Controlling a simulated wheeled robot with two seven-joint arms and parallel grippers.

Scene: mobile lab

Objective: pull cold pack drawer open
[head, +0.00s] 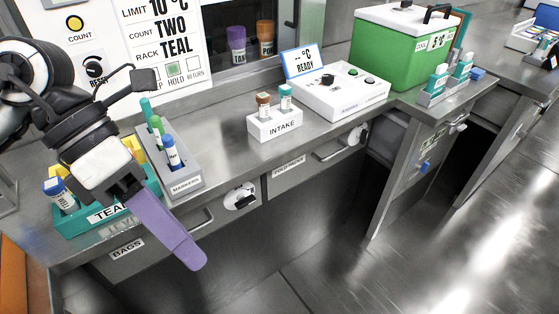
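One front (425,152) at the right, below the green box, has a small label too blurred to read and a handle (459,126). The left one (150,262) is labelled BAGS. All look closed. My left gripper (165,222) is over the counter's left front edge, far from the right drawer. A flat purple piece extends from it; its finger opening is unclear. My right gripper is not in view.
A teal rack (80,222), a markers holder (184,184) and the INTAKE block (275,125) stand on the counter. Farther right are a white control box (345,98), a green cooler box (385,55) and a small tube rack (447,88). The floor in front is clear.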

